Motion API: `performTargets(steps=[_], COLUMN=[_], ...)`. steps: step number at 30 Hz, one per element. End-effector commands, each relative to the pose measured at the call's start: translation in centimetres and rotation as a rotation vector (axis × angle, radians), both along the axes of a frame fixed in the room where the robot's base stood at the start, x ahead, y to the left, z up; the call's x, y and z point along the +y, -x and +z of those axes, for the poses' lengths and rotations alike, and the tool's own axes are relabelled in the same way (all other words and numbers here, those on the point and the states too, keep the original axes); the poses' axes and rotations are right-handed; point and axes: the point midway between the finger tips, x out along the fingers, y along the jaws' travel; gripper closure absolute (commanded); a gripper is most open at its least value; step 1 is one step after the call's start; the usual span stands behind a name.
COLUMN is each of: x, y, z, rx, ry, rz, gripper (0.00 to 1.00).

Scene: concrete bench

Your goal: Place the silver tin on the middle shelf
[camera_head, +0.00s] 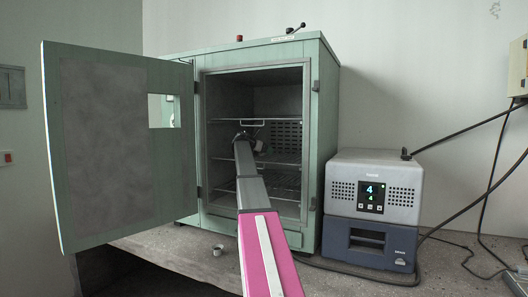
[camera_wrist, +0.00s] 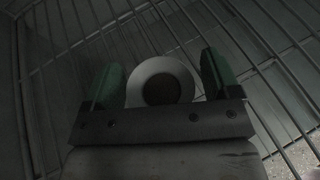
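The wrist view shows a round, pale tin (camera_wrist: 133,86) with a dark middle between the green fingers of my gripper (camera_wrist: 165,75). A narrow gap shows between it and the right finger; its left edge lies close to the left finger. Wire shelf bars lie beyond it. The head view shows my gripper (camera_head: 246,140) inside the green cabinet, near the upper part of its wire shelves; the tin is too small there to make out clearly. The middle shelf (camera_head: 285,158) is a wire rack, partly hidden by my arm.
The cabinet door (camera_head: 120,150) stands wide open to the left. A lower wire rack (camera_head: 285,182) lies beneath. A small pale cup-like thing (camera_head: 217,250) is on the bench in front. A grey and blue control box (camera_head: 372,205) with cables stands at the right.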

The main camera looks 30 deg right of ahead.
Motion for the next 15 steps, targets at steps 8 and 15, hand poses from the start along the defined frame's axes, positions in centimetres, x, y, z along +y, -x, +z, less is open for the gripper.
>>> performTargets(steps=[8, 15], x=[0.0, 2.4], y=[0.0, 0.8], z=[0.2, 1.3], rx=[0.0, -0.001], ry=[0.0, 0.001], rz=[0.0, 0.002], gripper=[0.18, 0.18])
